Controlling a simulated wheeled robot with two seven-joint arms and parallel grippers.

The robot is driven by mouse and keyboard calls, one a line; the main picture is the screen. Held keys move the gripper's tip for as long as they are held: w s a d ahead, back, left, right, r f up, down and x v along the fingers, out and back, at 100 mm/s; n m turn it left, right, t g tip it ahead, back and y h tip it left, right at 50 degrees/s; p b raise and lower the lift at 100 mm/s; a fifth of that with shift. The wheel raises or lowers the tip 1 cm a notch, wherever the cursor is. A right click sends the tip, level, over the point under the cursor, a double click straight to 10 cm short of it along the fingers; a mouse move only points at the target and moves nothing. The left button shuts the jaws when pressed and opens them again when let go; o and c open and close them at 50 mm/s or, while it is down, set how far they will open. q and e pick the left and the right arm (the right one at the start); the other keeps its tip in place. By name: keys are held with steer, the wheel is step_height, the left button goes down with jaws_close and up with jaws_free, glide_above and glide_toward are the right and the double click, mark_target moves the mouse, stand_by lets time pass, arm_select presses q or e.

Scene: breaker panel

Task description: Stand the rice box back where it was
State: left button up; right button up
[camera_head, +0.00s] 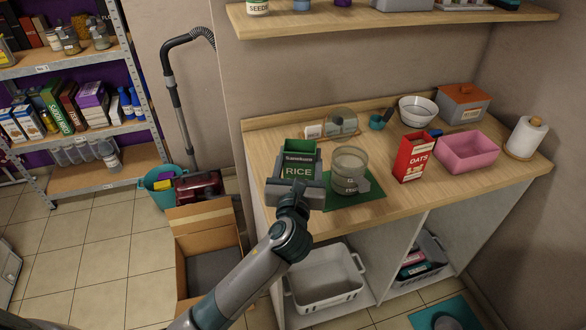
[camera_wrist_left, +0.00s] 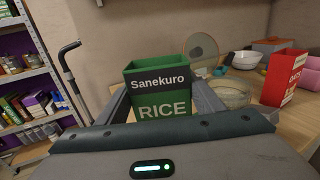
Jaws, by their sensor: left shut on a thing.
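The green rice box (camera_head: 299,160), open at the top and lettered "Sanekuro RICE", is at the left end of the wooden counter (camera_head: 400,198). My left gripper (camera_head: 297,186) is shut on it, one finger on each side. In the left wrist view the rice box (camera_wrist_left: 158,92) stands upright between the fingers and its label faces me. The gripper hides its lower part, so I cannot tell whether it touches the counter. A green mat (camera_head: 368,203) lies just to its right. My right gripper is not in view.
A glass jar (camera_head: 349,170) stands on the mat, close to the right of my gripper. The red oats box (camera_head: 410,157) and pink bin (camera_head: 468,153) are further right. A cardboard box (camera_head: 205,218) is on the floor at left.

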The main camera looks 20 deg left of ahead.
mark_target(293, 171)
arm_select(q)
steer(key=shift+a+f, duration=0.5)
steer(key=shift+a, duration=0.4)
steer(key=shift+w, duration=0.1)
steer(key=shift+f, duration=0.15)
steer(key=shift+f, duration=1.9)
steer(key=shift+f, duration=0.1)
steer(key=o, duration=1.3)
